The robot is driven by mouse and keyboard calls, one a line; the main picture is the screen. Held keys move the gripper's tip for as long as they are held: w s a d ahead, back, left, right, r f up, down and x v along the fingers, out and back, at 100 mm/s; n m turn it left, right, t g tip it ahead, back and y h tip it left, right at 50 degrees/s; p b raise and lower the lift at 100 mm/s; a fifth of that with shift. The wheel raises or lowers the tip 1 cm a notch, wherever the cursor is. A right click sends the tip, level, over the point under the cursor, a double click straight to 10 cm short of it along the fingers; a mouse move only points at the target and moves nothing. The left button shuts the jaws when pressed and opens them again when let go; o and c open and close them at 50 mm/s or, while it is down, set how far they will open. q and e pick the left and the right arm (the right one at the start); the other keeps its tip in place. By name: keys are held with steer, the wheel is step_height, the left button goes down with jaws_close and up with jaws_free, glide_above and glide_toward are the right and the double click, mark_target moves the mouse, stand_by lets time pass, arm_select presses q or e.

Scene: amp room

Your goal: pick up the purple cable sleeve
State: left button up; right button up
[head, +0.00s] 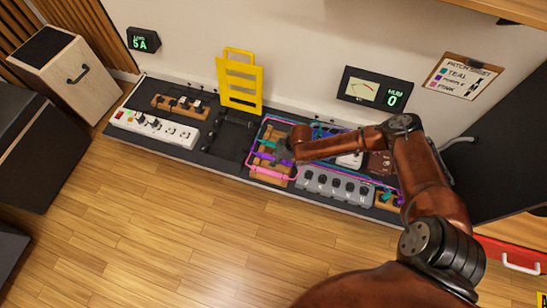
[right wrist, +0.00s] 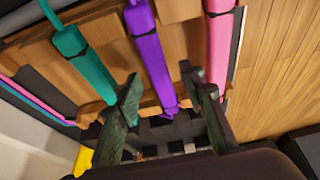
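The purple cable sleeve (right wrist: 151,58) runs between the two fingers of my right gripper (right wrist: 160,86) in the right wrist view. The fingers are apart, and I see no contact with the sleeve. A teal sleeve (right wrist: 84,62) lies to its left and a pink sleeve (right wrist: 219,45) to its right, all across a wooden block (right wrist: 176,10). In the head view my right gripper (head: 284,157) hangs over the wooden rack and hides part of the sleeves; the pink one (head: 268,174) shows at its front. My left gripper is not in view.
Grey pedal unit (head: 335,187) stands right of the rack. A yellow frame (head: 240,80) stands behind, and a white power strip (head: 155,126) lies at left. A patch sheet (head: 464,78) hangs on the wall. The wooden floor in front is clear.

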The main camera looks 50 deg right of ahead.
steer(key=shift+c, duration=0.7)
jaws_close()
steer(key=shift+r, duration=0.2)
steer(key=shift+w+r+p, duration=0.1)
steer(key=shift+r+p, duration=0.8)
steer(key=shift+r, duration=0.05)
arm_select(q)
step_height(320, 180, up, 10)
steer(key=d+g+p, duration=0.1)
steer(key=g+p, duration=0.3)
steer(key=p, duration=0.2)
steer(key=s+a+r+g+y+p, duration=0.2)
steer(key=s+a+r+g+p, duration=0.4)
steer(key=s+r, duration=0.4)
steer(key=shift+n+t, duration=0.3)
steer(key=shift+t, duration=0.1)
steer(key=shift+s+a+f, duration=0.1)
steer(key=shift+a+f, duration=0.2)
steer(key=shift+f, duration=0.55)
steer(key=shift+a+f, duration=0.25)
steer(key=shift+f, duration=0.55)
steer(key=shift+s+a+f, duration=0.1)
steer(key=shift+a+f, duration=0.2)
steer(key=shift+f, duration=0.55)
arm_select(e)
steer(key=s+a+r, duration=0.9)
steer(key=a+r, duration=0.1)
steer(key=a, duration=0.1)
steer(key=shift+r, duration=0.35)
